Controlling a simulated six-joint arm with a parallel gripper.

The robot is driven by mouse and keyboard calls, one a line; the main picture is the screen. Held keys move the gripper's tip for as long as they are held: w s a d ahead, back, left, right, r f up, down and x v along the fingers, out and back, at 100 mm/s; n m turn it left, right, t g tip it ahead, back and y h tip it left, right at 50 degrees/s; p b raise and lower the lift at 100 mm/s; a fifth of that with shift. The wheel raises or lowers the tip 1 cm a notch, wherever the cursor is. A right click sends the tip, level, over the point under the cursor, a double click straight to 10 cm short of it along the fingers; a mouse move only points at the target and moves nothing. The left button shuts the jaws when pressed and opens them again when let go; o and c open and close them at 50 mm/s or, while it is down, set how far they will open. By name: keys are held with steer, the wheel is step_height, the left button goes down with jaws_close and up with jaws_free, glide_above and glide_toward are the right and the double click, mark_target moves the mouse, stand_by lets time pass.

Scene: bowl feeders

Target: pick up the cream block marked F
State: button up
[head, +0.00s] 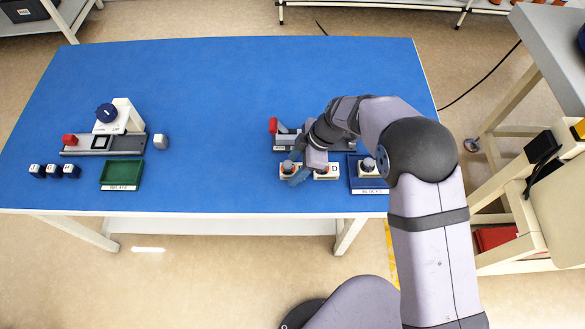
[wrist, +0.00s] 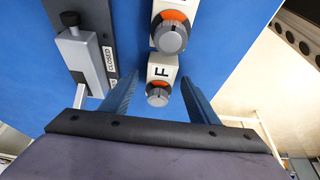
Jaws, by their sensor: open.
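The cream block marked F (wrist: 158,73) is in the wrist view, with a grey round knob and an orange patch on it. It lies between the two blue fingers of my open gripper (wrist: 158,79), with a gap visible on both sides. In the head view my gripper (head: 299,177) is at the left cream block (head: 287,170), whose letter I cannot read behind the finger. A second knobbed cream block, marked D (head: 333,169), stands just right of it. A knobbed block also shows above the F block in the wrist view (wrist: 172,12).
A grey fixture (head: 345,144) with a red part (head: 274,125) stands behind the blocks. A blue tray (head: 371,184) holding another knobbed block is at right. At left are a green tray (head: 121,175), a second fixture (head: 128,144) and several small blocks. The middle of the table is clear.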

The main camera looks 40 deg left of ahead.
mark_target(296, 168)
steer(key=shift+c, duration=0.6)
steer(key=c, duration=1.2)
steer(key=shift+o, duration=0.2)
steer(key=shift+r, duration=0.1)
step_height(296, 168, up, 10)
steer(key=b, duration=0.3)
steer(key=shift+w, duration=0.15)
